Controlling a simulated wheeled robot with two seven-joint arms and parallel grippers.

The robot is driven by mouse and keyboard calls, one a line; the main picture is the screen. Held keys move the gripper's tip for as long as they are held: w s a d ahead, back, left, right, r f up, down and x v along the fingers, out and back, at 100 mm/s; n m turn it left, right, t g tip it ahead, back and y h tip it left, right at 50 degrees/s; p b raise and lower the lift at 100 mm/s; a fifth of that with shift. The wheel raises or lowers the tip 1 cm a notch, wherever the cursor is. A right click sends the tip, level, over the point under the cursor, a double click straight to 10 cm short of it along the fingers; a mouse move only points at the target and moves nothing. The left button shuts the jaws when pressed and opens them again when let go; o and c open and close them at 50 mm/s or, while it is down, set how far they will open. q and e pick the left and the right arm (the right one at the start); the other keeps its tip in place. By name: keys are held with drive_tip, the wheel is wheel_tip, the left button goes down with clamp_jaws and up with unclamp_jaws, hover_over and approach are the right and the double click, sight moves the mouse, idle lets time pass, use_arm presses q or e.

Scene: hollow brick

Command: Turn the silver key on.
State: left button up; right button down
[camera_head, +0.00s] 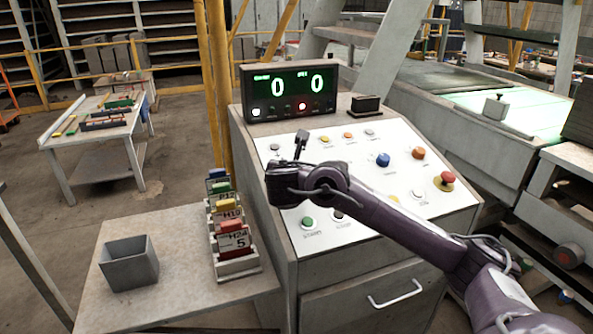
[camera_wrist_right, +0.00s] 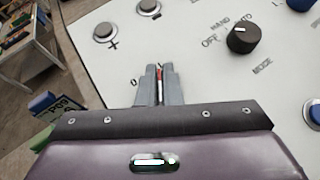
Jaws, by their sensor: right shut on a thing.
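The white sloped control panel (camera_head: 345,140) carries several buttons and knobs. My right arm reaches over it from the right in the head view, and its dark hand (camera_head: 280,188) is over the panel's left part. In the right wrist view my right gripper (camera_wrist_right: 160,75) is shut at the panel, beside a printed 0 mark. A thin red and white sliver shows between its fingers; the silver key they grip is almost wholly hidden. The head view does not show the fingertips or the key clearly. My left gripper is not in view.
A black MODE knob (camera_wrist_right: 243,39) and grey buttons (camera_wrist_right: 106,33) lie close to the gripper. A display (camera_head: 290,90) above the panel reads 0 and 0, with a red lamp lit. A grey bin (camera_head: 128,264) and a card rack (camera_head: 238,264) stand on the left table.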

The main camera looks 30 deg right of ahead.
drive_tip(key=c, duration=1.6)
unclamp_jaws()
drive_tip(key=shift+a, duration=0.1)
drive_tip(key=shift+s+a+r, duration=0.15)
drive_tip(key=shift+s+a, duration=0.1)
drive_tip(key=shift+s, duration=0.05)
drive_tip(key=p+v, duration=0.1)
drive_tip(key=v, duration=0.6)
drive_tip(key=shift+d, duration=0.1)
